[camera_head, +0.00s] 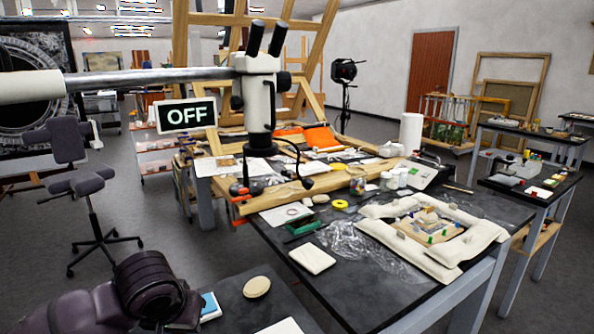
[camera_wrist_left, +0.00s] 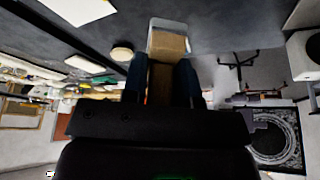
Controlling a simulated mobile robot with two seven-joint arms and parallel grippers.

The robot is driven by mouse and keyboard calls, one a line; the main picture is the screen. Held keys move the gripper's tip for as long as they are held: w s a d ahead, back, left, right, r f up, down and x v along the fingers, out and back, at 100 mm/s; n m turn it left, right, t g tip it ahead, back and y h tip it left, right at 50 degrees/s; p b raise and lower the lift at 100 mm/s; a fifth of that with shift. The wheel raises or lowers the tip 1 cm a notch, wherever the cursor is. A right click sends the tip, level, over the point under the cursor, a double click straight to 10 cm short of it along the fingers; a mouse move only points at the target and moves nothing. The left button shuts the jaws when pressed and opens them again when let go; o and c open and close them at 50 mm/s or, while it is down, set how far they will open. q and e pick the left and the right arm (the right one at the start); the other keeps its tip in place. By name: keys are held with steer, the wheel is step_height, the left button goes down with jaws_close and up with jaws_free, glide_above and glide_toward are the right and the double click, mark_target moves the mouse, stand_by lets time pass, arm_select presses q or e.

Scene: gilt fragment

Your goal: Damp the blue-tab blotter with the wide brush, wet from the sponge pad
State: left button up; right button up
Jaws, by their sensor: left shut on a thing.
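My left gripper (camera_wrist_left: 160,82) is shut on a wooden handle (camera_wrist_left: 160,85), apparently the wide brush's. A tan block-like end (camera_wrist_left: 168,44) shows beyond the fingers, in front of or against a pale-edged thing; I cannot tell whether they touch. In the head view my left arm is at the bottom left, beside a small blue-and-white item (camera_head: 210,306), partly hidden, possibly the sponge pad. Which piece is the blue-tab blotter is too small to tell. My right gripper is not in view.
A tan oval (camera_head: 257,287) lies on the near dark surface. A white square pad (camera_head: 312,260) and crumpled clear film (camera_head: 343,240) lie on the dark table (camera_head: 350,296). A microscope (camera_head: 258,90) on a boom overhangs the left. A green box (camera_head: 303,226) stands behind the pad.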

arm_select(q)
steer(key=shift+s+a+f, duration=0.15)
steer(key=shift+s+f, duration=0.35)
steer(key=shift+f, duration=0.25)
steer(key=shift+s+a+f, duration=0.15)
steer(key=shift+s+f, duration=0.35)
steer(key=shift+f, duration=0.2)
steer(key=shift+a, duration=0.1)
